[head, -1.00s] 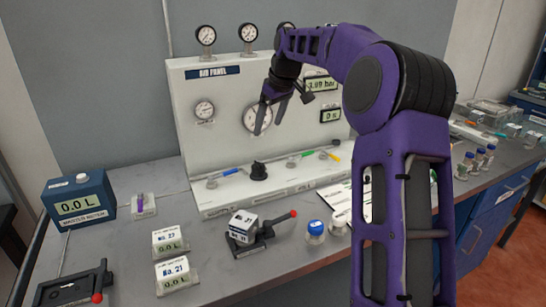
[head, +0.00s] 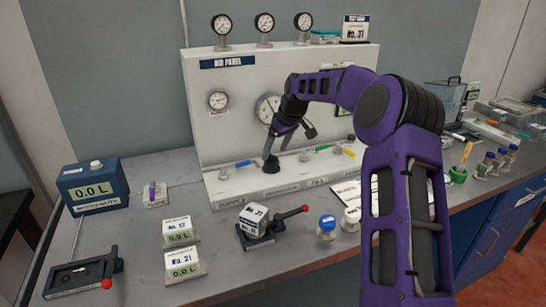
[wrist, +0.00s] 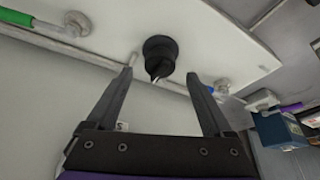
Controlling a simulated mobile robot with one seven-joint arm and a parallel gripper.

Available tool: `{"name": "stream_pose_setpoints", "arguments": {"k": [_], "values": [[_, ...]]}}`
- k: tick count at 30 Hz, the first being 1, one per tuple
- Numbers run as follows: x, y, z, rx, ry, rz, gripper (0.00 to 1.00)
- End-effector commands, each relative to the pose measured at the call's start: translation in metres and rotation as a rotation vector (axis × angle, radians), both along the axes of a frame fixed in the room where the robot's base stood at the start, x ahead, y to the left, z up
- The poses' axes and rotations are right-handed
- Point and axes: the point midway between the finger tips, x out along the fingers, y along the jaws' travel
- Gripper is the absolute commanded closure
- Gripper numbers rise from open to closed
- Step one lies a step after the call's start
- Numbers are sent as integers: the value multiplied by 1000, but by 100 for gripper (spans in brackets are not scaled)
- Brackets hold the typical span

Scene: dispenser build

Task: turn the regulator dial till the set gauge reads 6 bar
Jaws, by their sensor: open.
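The black regulator dial (head: 271,165) stands on the light ledge of the air panel (head: 235,140). It also shows in the wrist view (wrist: 160,50), with a pointed lower part. My gripper (head: 278,148) points down just above the dial in the head view. In the wrist view my gripper (wrist: 161,73) is open and empty, with the dial just beyond and between its fingertips; no contact is visible. A larger gauge (head: 266,106) on the panel face is partly hidden by my arm. A smaller gauge (head: 218,101) sits left of it. I cannot read either needle.
A blue-handled valve (head: 238,165) is left of the dial; green (head: 322,149) and yellow ones are right. Three gauges, one of them here (head: 264,24), top the panel.

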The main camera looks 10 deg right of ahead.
Motion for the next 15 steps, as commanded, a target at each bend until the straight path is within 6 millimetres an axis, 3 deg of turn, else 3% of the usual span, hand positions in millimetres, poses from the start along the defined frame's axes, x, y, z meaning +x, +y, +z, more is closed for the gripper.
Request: {"name": "stream_pose_setpoints", "arguments": {"k": [6, 15], "values": [[9, 6, -25, 0, 0, 0, 14], [11, 7, -30, 0, -1, -1, 14]]}}
